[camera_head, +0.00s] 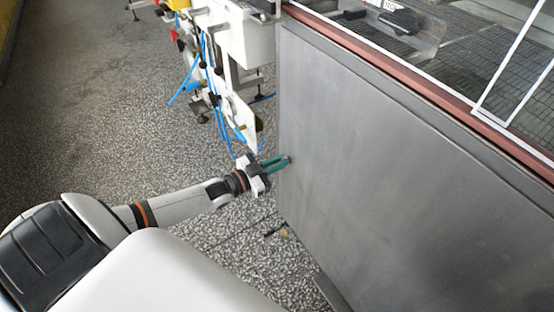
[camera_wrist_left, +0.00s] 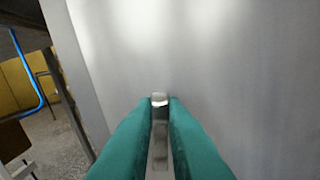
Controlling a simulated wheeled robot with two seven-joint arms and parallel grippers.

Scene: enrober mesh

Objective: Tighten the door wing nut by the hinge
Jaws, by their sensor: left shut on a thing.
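A small metal wing nut (camera_wrist_left: 160,100) shows in the left wrist view, close to a grey metal door panel (camera_wrist_left: 230,60). My left gripper (camera_wrist_left: 160,115) has green fingers on both sides of it and is shut on it. In the head view my left gripper (camera_head: 287,160) is at the left edge of the large grey door panel (camera_head: 400,150). The wing nut is too small to see in the head view. The hinge cannot be made out. My right gripper does not show in either view.
A white machine frame (camera_head: 240,40) with blue hoses (camera_head: 207,75) stands behind, left of the panel. A glazed enclosure with a dark mesh belt (camera_head: 470,45) is above the panel, behind a reddish rail (camera_head: 400,75). Speckled floor (camera_head: 120,120) is open at left.

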